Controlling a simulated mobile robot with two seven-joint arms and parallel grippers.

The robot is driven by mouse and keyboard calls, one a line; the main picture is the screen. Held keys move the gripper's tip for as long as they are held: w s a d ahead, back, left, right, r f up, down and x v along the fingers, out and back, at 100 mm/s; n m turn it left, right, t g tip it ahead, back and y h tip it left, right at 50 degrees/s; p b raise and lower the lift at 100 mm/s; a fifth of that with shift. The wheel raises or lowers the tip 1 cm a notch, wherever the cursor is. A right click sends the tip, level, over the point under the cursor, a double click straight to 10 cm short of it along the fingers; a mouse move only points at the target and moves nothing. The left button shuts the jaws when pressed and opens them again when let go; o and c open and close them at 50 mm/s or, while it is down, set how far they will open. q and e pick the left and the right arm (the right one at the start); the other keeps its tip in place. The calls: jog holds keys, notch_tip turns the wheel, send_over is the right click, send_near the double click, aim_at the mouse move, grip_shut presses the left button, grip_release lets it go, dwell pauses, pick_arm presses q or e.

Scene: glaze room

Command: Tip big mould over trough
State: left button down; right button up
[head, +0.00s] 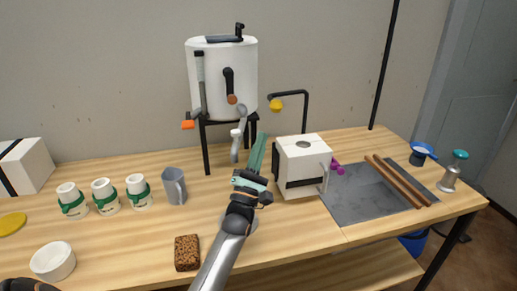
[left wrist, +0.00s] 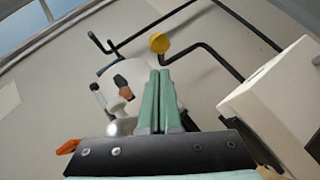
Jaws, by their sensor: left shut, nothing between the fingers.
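A white block-shaped mould (head: 303,166) with a round hole in its top, a dark band and a side handle stands on the table. It also shows at the right of the left wrist view (left wrist: 285,98). Another white block (head: 26,166) with a black strap stands at the far left; I cannot tell for sure which is the big mould. My left gripper (head: 259,142) is shut and empty, its green fingers just left of the mould with the hole. Its fingers (left wrist: 160,76) lie together in the left wrist view. I cannot make out a trough.
A white tank (head: 222,80) with taps stands behind my left gripper. A bent black pipe with a yellow knob (head: 276,105) rises behind the mould. Jars, a grey jug (head: 174,187) and a brown sponge (head: 187,253) stand left. A grey board (head: 365,194) with wooden rods lies right.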

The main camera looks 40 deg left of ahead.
pick_arm(q)
jog(key=x, duration=0.5)
jog(key=shift+w+r, duration=0.2)
jog(key=shift+w, duration=0.1)
